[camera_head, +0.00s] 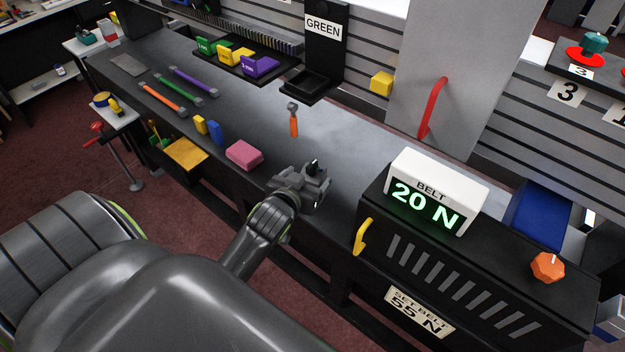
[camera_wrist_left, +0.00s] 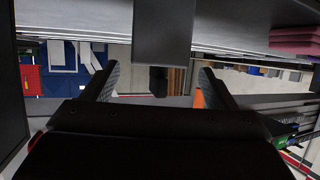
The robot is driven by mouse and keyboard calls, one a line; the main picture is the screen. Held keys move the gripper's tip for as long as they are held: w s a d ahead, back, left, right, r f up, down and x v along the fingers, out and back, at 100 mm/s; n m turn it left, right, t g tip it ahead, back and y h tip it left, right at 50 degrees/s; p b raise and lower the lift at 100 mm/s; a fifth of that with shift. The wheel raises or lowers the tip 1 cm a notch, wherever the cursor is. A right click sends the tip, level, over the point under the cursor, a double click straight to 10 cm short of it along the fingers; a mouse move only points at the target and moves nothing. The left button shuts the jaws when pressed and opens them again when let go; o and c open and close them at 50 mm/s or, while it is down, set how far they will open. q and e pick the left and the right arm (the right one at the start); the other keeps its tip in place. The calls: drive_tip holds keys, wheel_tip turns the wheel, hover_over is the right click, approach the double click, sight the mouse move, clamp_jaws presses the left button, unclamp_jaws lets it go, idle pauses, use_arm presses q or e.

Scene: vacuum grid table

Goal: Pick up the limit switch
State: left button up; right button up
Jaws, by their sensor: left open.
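I cannot single out the limit switch with certainty. My left gripper (camera_head: 314,178) is over the front part of the dark bench, right of the pink block. A small black piece shows at its tip in the head view; I cannot tell whether it is a finger or a separate part. In the left wrist view the left gripper (camera_wrist_left: 160,86) has its two fingers wide apart. A plain dark grey block (camera_wrist_left: 162,32) shows between and beyond them, cut off by the top edge; what it is stays unclear. My right gripper is out of view.
The pink block (camera_head: 244,154) and an orange-handled tool (camera_head: 293,121) lie on the bench (camera_head: 330,140). A black housing (camera_head: 440,265) with the belt display (camera_head: 432,195) and yellow handle (camera_head: 362,237) stands right of the gripper. A black bin (camera_head: 308,84) is at the back.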

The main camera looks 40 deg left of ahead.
sight(310, 176)
use_arm(q)
drive_tip(key=shift+x, duration=2.2)
drive_tip(key=shift+d+f, duration=0.1)
drive_tip(key=c, duration=1.2)
